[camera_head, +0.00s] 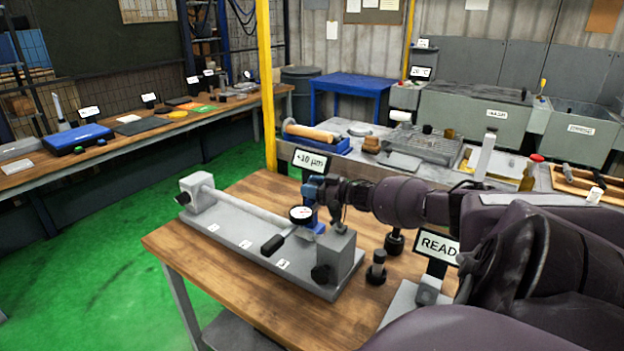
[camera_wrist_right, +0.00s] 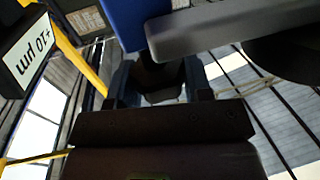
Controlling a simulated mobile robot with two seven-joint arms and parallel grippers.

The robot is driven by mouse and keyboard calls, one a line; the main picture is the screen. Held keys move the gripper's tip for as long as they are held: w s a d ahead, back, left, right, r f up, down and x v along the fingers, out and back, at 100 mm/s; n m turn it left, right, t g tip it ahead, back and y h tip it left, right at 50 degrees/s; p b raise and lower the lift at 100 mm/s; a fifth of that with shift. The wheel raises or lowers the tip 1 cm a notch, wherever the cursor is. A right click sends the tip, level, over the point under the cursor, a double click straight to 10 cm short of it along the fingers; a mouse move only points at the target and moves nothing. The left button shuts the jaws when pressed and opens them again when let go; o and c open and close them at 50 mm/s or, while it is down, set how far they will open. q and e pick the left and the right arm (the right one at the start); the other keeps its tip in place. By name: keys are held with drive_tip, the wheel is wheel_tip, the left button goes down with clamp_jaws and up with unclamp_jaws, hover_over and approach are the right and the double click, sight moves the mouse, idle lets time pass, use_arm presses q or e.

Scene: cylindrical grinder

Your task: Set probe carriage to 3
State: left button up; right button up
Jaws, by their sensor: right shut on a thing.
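The probe carriage (camera_head: 314,229) is a blue block with a round white dial gauge (camera_head: 300,212) on it. It sits on the grey bench fixture (camera_head: 228,243), towards its right end. Small white labels (camera_head: 283,264) run along the fixture's front; their text is too small to read. My right gripper (camera_head: 322,188) reaches in from the right and is shut on the carriage's upper part. In the right wrist view the fingers (camera_wrist_right: 162,82) close around a dark part beneath a blue piece (camera_wrist_right: 122,22). The grip partly hides the carriage. My left gripper is not in view.
A grey shaft (camera_head: 240,208) lies along the fixture between its end blocks. A black handle (camera_head: 272,244) sticks out in front. A "+10 µm" display (camera_head: 312,160) stands behind; a "READ" sign (camera_head: 438,246) is to the right. The wooden table's (camera_head: 168,241) left front is bare.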

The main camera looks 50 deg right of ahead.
drive_tip(key=shift+r, duration=0.1)
drive_tip(key=o, duration=1.3)
drive_tip(key=shift+v, duration=5.45)
drive_tip(key=shift+w, duration=0.1)
